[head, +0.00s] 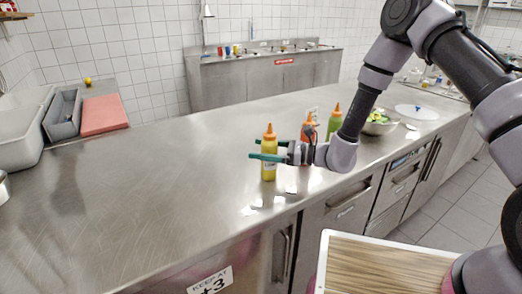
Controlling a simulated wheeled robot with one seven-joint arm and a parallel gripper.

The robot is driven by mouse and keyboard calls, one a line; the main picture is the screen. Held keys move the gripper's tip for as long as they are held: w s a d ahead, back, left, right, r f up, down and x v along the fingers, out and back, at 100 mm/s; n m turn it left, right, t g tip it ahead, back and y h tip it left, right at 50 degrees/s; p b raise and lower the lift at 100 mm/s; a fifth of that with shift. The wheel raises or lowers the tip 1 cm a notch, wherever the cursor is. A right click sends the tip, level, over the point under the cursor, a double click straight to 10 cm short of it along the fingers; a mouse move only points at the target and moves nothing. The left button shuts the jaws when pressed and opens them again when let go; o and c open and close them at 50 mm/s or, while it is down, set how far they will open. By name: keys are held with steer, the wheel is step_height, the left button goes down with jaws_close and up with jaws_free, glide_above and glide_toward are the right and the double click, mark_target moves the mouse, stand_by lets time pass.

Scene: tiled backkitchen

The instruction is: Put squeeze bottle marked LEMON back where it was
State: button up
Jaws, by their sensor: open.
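A yellow squeeze bottle (269,171) with an orange nozzle stands upright on the steel counter (160,190), near its front edge. My gripper (255,149) reaches in from the right at the bottle's upper body, its teal fingers apart and pointing left. The nearer finger crosses in front of the bottle; whether either finger touches it I cannot tell. An orange-red squeeze bottle (308,129) stands just behind my wrist, partly hidden. A green squeeze bottle (334,123) stands further right, behind my arm. No bottle's marking is readable, so I cannot tell which is LEMON.
A bowl of food (378,126) and a white board (416,112) lie further right. A red board (103,115), a grey bin (63,113) and a pale tub (20,130) are at the far left. The counter's middle is clear. A wood-topped tray (385,268) is at the bottom right.

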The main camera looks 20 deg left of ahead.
steer(key=w+d, duration=0.1)
steer(key=d, duration=1.1)
steer(key=s+d+r+n+g+h, duration=0.1)
steer(key=s+d+r+n+h, duration=0.15)
steer(key=d+r+n, duration=0.4)
steer(key=s+d+r+n+g+h, duration=0.2)
steer(key=d+r+n+h, duration=0.15)
steer(key=r, duration=0.65)
steer(key=s+d+r+n+t+h, duration=0.1)
steer(key=s+d+r+t+h, duration=0.1)
steer(key=d, duration=0.5)
steer(key=s+d+r+n+t+h, duration=0.1)
steer(key=s+d+r+t+h, duration=0.2)
steer(key=d+r+t, duration=0.3)
steer(key=s+d+r+t+h, duration=0.3)
steer(key=d+r+h, duration=0.2)
steer(key=d, duration=0.5)
step_height(320, 180, up, 3)
steer(key=shift+f+n+t, duration=0.1)
steer(key=shift+n+t, duration=0.3)
